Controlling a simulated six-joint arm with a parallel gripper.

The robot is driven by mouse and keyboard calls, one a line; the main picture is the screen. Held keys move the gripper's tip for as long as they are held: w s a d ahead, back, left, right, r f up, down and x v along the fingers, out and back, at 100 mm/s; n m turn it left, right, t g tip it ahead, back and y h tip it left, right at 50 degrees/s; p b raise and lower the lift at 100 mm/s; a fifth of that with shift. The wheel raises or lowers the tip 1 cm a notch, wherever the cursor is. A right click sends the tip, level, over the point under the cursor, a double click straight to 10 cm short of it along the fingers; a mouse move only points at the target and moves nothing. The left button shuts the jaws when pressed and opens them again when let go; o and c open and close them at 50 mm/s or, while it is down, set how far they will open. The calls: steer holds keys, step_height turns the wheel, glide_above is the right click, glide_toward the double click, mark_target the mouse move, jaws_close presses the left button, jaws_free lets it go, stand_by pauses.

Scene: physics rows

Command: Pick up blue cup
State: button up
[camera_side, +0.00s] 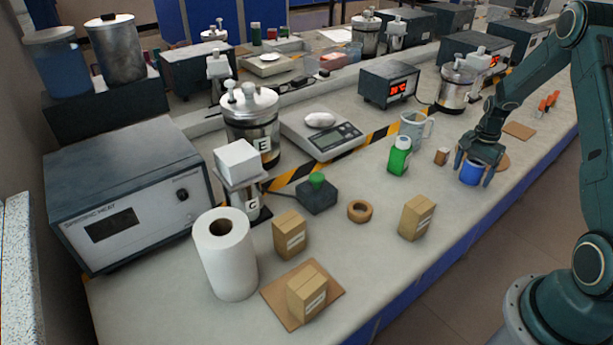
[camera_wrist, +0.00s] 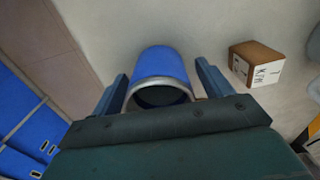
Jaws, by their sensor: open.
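The blue cup (camera_side: 471,173) stands on the bench near its front edge, at the right of the side view. In the wrist view the blue cup (camera_wrist: 160,68) shows with its pale rim and dark inside facing the camera. My gripper (camera_side: 474,174) is open, with its fingers down around the cup, one on each side. In the wrist view my gripper (camera_wrist: 160,82) has a finger at each side of the cup, with a small gap visible on both sides. The cup's underside is hidden.
A green bottle (camera_side: 399,156) and a clear beaker (camera_side: 413,128) stand farther left. A cardboard box (camera_side: 416,217) is nearer the front. The bench edge is close to the cup.

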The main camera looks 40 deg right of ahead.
steer(key=c, duration=1.1)
steer(key=shift+o, duration=0.2)
steer(key=shift+r, duration=0.2)
step_height(320, 180, up, 20)
steer(key=shift+f, duration=0.15)
stand_by(0.3)
